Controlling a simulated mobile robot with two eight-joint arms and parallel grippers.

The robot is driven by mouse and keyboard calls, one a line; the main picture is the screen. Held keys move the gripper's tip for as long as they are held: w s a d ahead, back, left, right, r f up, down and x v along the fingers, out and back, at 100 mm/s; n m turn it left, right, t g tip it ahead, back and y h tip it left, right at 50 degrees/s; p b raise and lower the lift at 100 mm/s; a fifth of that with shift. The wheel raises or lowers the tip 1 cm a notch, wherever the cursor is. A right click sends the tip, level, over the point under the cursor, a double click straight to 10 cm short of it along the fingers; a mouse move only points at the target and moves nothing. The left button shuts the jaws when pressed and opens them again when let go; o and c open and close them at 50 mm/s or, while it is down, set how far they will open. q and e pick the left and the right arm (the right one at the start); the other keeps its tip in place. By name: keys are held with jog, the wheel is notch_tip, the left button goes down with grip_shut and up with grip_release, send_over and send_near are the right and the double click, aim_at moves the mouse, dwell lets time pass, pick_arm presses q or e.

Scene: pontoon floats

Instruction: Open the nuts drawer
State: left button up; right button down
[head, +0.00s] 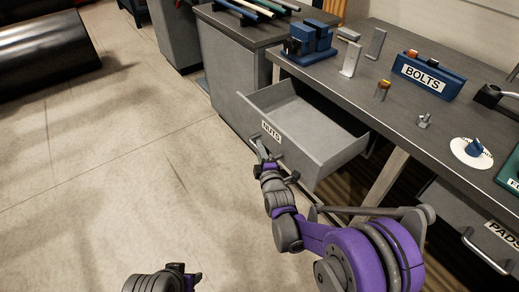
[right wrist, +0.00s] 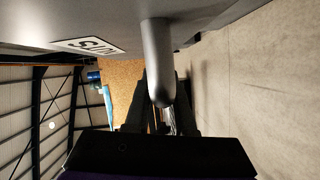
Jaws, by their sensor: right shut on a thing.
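The nuts drawer (head: 303,138) is grey with a white label reading NUTS (head: 271,132) on its front. It is pulled well out from under the workbench, and its inside looks empty. My right gripper (head: 262,156) is at the drawer front, shut on the drawer handle (right wrist: 158,65), a grey bar that shows close up in the right wrist view. The label also shows there, upside down and cut off (right wrist: 88,46). My left gripper (head: 182,277) is at the bottom edge of the head view, away from the drawer; its fingers are too unclear to judge.
The workbench (head: 340,75) carries a blue vise (head: 310,44), a BOLTS bin (head: 428,78), metal brackets and a white disc with a blue knob (head: 472,151). A PADS drawer (head: 470,224) is at the lower right. A black roller (head: 45,50) lies at the upper left.

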jog(key=shift+s+a, duration=0.2)
jog(key=shift+a, duration=0.05)
jog(key=c, duration=0.8)
grip_release()
jog(key=shift+o, duration=0.2)
jog(key=p+v, duration=0.1)
jog(key=v, duration=0.9)
jog(key=shift+s, duration=0.4)
jog(key=shift+d, duration=0.1)
